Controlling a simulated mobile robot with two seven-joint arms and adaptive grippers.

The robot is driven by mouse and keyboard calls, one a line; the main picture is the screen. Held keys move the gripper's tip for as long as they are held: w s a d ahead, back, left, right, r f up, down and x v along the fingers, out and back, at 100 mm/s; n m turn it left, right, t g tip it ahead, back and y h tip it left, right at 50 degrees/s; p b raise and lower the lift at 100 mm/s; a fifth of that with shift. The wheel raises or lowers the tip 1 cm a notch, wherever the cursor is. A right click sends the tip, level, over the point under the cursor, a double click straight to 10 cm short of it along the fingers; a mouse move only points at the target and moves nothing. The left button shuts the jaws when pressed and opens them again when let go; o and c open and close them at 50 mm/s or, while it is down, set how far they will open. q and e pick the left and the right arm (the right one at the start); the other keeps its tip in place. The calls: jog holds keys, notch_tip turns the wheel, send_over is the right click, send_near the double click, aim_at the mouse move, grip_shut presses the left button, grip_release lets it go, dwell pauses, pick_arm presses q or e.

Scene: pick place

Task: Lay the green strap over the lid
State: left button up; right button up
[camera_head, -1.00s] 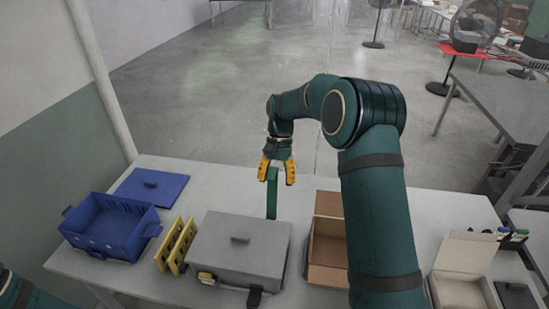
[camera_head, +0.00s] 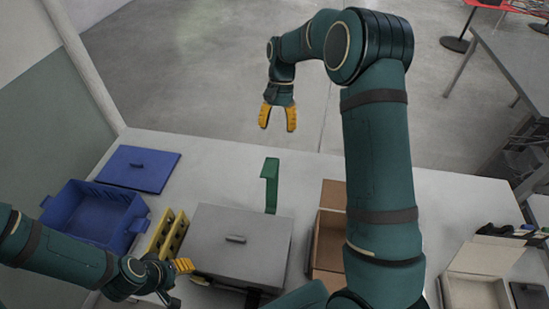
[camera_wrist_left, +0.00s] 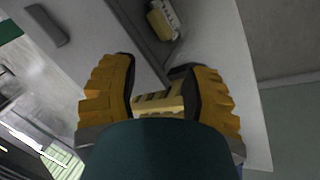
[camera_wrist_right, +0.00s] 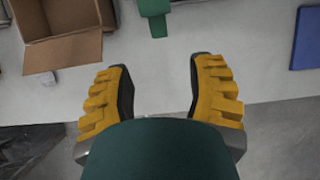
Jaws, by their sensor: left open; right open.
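The green strap (camera_head: 270,186) stands up behind the grey box, its top end bent over and free; its tip also shows in the right wrist view (camera_wrist_right: 158,25). The grey lid (camera_head: 228,246), with a small dark handle, lies on the box in front of the strap. My right gripper (camera_head: 278,118) is open and empty, behind and above the strap, apart from it. My left gripper (camera_head: 182,282) is open by the box's front left; its own view shows a yellow-and-grey latch piece (camera_wrist_left: 163,20) beyond its fingers (camera_wrist_left: 160,95). The left arm partly hides the box's front.
A blue bin (camera_head: 90,218) and a flat blue lid (camera_head: 138,168) are at the left. Yellow slotted racks (camera_head: 172,234) stand close beside the grey box. An open cardboard box (camera_head: 328,240) is at the right, partly behind my right arm.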

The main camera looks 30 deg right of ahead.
aim_at(274, 162)
jog(key=x, duration=1.2)
jog(key=shift+o, duration=0.2)
grip_shut()
